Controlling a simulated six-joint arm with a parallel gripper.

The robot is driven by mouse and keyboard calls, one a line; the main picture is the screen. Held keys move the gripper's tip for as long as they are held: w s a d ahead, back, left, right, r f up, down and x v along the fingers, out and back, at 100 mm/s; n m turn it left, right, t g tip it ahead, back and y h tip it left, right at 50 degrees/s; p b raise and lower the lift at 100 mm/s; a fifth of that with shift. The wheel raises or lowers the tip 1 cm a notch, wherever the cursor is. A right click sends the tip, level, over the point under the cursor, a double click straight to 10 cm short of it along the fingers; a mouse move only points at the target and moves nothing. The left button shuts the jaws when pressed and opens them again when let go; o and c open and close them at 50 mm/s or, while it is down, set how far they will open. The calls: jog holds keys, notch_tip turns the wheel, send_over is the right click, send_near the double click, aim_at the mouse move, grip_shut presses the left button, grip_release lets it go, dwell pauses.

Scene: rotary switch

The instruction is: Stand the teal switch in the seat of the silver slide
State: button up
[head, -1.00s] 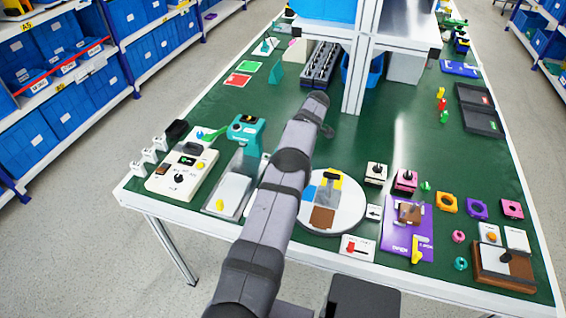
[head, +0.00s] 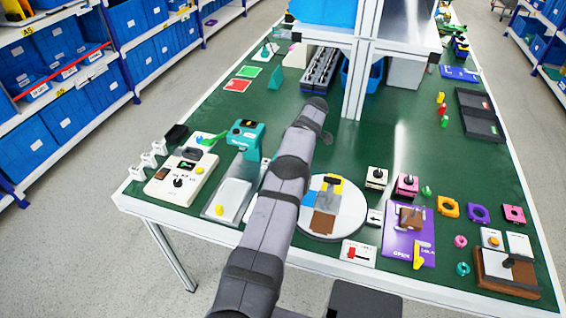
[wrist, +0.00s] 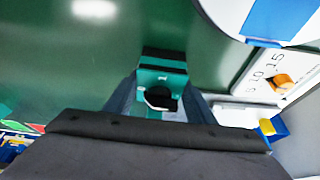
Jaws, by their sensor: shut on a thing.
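My gripper (wrist: 161,92) is shut on the teal switch (wrist: 163,72) in the wrist view. Teal faces with small pale lettering and a black part show between the jaws; its lower part is hard to make out. In the head view my own arm hides the gripper and the switch. The silver slide (head: 232,196) appears to be the grey plate with a yellow knob (head: 220,209), in front of the teal upright machine (head: 245,135). Its seat cannot be made out. In the wrist view a grey strip right of the jaws may be part of it.
A cream console (head: 182,182) stands left of the slide. A white turntable (head: 352,212) with coloured sectors lies right of my arm. In the wrist view a white scale panel (wrist: 262,85) with an orange knob lies right of the jaws. Green table is bare above the jaws there.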

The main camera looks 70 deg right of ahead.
jog(key=shift+r+p, duration=1.25)
jog(key=shift+r, duration=1.3)
jog(key=shift+r, duration=0.1)
